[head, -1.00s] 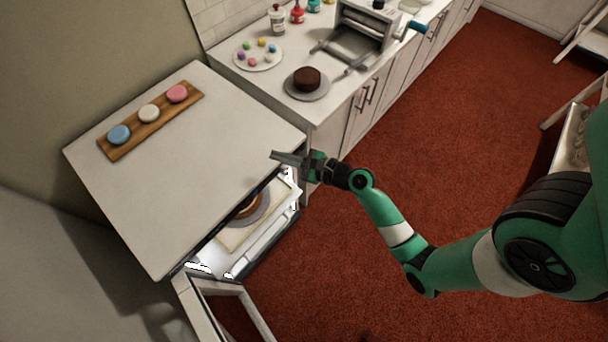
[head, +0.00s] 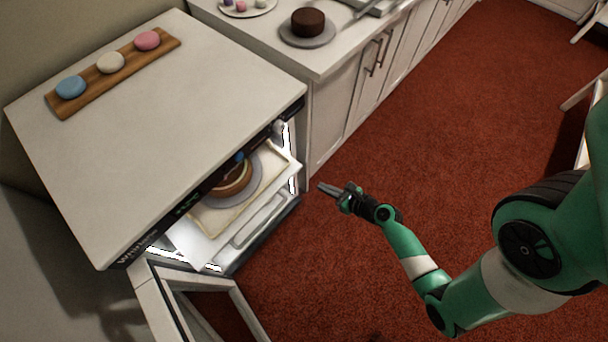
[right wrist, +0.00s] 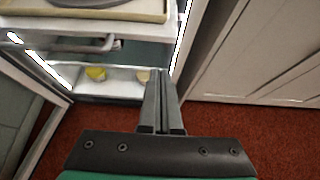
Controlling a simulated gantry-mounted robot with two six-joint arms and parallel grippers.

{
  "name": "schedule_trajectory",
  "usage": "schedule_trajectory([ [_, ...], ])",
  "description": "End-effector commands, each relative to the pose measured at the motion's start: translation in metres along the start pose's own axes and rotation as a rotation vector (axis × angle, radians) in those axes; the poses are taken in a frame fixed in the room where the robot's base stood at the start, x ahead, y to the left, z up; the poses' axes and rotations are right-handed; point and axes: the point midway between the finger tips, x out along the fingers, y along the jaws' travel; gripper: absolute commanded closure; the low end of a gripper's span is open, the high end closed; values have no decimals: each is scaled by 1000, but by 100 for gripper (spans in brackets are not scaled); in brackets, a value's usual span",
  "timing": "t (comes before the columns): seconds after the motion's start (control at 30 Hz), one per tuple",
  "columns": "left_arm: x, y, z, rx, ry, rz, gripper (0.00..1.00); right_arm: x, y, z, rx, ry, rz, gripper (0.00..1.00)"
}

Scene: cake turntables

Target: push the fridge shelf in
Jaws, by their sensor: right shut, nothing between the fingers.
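The fridge shelf (head: 186,243) is pulled part-way out of the open fridge under the white top. It bears a tray (head: 212,226) with a cake (head: 233,182) on a grey round plate. In the right wrist view the tray's edge (right wrist: 80,14) shows at the top left. My right gripper (head: 327,188) is shut and empty, in the air to the right of the shelf and apart from it. Its closed fingers (right wrist: 160,88) point toward the fridge in the right wrist view. My left gripper is not in view.
The fridge door (head: 177,300) stands open at the lower left. The fridge top (head: 150,130) bears a board (head: 125,75) with three macarons. A white cabinet (head: 335,115) with a chocolate cake (head: 308,21) stands beside the fridge.

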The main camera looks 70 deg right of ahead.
Motion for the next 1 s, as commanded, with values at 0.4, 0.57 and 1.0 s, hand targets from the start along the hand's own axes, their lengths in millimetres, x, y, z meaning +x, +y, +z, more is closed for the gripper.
schedule_trajectory([
  [0.4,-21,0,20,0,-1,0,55,82,0,13,-3,-4,0,100],
  [0.57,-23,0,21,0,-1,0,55,92,0,19,0,-2,0,100],
  [1.0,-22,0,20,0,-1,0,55,96,-4,23,4,-1,-8,100],
])
